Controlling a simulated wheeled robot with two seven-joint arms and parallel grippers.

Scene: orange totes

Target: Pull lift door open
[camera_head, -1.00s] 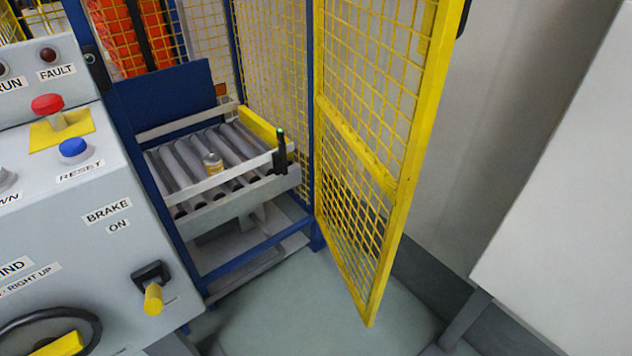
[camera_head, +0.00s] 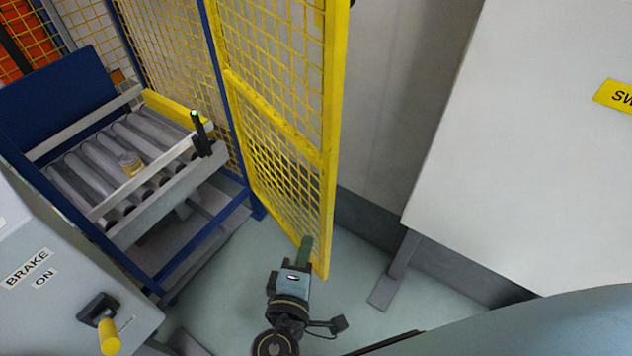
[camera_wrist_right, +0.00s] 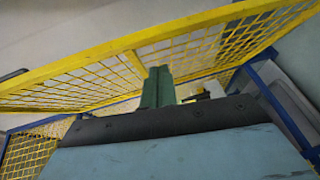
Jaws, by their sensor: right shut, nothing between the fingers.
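The lift door (camera_head: 283,120) is a yellow frame with yellow mesh, hinged on a blue post. It stands swung outward, open, in the head view. My right gripper (camera_head: 305,246) is at the bottom of the door's free edge, fingers pointing up the picture. In the right wrist view the gripper's green fingers (camera_wrist_right: 158,88) are together and empty. The door (camera_wrist_right: 130,62) crosses behind them there; I cannot tell whether they touch it. My left gripper is not in view.
A grey control panel (camera_head: 50,270) with a yellow-handled brake switch stands at lower left. A large pale cabinet (camera_head: 530,150) stands at right. Floor between them is clear.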

